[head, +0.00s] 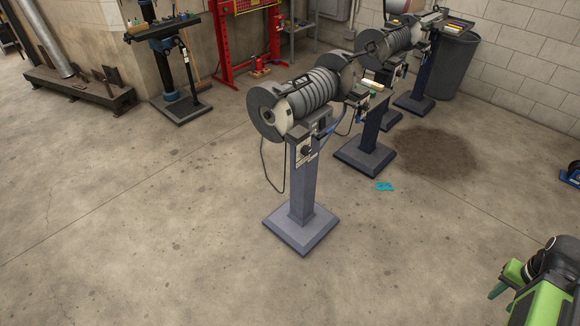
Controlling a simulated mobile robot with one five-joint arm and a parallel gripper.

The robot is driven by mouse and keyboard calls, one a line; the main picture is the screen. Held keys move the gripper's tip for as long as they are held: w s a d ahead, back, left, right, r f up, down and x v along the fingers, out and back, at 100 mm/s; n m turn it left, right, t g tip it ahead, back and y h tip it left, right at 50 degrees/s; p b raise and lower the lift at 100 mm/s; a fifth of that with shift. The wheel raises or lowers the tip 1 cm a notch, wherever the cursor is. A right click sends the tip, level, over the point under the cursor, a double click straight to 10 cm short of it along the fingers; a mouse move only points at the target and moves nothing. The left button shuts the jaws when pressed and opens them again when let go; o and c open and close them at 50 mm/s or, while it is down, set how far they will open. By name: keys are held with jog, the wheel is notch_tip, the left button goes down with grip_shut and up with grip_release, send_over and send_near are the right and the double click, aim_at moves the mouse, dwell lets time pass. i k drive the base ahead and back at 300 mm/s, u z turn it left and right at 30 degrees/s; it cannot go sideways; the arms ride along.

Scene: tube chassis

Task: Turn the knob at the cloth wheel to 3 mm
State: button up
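Several pedestal grinding machines stand in a row. The nearest machine (311,92) has a ribbed grey body and a large grey disc wheel (262,118) at its left end. A small dark knob (305,150) shows on the panel below that body; its setting is too small to read. A second machine (376,88) and a third (398,38) stand behind it to the right, partly hidden. I cannot tell which wheel is cloth.
Concrete floor (130,250) is clear in front and to the left. A teal cloth or glove (384,186) and a dark stain (436,155) lie right of the pedestals. A grey bin (455,68) stands behind. A cable hangs beside the nearest pedestal (302,190).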

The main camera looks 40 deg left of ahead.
aim_at(306, 150)
jog(key=k, duration=0.15)
jog(key=z, duration=3.65)
jog(key=k, duration=1)
jog(key=z, duration=5.75)
